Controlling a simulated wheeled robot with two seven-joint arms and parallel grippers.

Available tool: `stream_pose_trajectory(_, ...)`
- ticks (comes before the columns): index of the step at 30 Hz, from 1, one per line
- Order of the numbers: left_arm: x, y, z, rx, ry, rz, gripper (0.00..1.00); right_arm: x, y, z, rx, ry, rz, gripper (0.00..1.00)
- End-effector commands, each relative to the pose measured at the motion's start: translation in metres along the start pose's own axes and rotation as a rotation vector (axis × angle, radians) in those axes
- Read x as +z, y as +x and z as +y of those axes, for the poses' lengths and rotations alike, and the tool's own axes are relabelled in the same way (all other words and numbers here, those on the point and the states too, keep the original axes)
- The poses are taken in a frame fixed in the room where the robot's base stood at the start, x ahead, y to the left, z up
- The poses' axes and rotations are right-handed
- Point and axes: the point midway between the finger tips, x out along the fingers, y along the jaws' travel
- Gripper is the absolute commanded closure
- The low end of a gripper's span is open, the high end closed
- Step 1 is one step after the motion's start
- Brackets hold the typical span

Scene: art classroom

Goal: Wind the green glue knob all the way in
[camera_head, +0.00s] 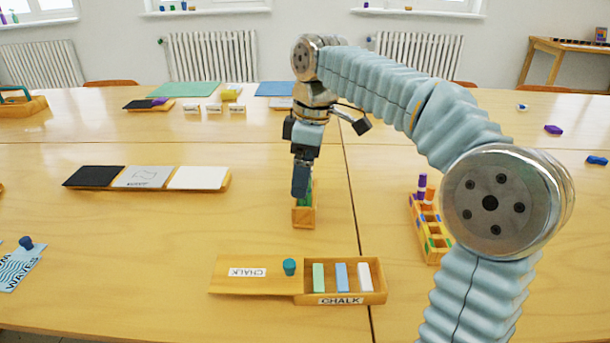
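A small wooden holder (303,218) stands on the table near the middle of the picture. A green piece (309,192) rises from it, partly hidden behind my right gripper; this may be the green glue, but I cannot make out its knob. My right gripper (300,193) points straight down over the holder, with its dark fingers in front of the green piece. The fingers overlap in this view, so I cannot tell whether they are open, shut or touching the green piece. My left gripper is not in view.
In front lies a chalk box (376,293) with several chalks and a lid (235,285) with a teal knob, slid left. A marker rack (433,258) stands right, partly behind my arm. Sample boards (145,178) lie left. Table space between holder and boards is clear.

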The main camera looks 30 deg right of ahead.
Motion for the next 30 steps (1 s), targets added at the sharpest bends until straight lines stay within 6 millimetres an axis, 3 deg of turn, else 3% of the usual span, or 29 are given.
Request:
stream_pose_trajectory(8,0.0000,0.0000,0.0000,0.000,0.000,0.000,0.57,0.0001,0.0000,0.0000,0.008,0.063,0.000,0.04)
stream_pose_trajectory(21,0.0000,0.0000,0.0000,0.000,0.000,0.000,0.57,-0.0001,0.0000,-0.0002,0.106,0.869,-0.001,0.04)
stream_pose_trajectory(24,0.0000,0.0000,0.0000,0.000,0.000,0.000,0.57,-0.0001,0.0001,-0.0002,0.117,0.967,0.000,0.04)
stream_pose_trajectory(30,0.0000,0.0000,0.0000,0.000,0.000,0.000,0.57,-0.0001,0.0000,-0.0001,0.120,0.996,0.000,0.04)
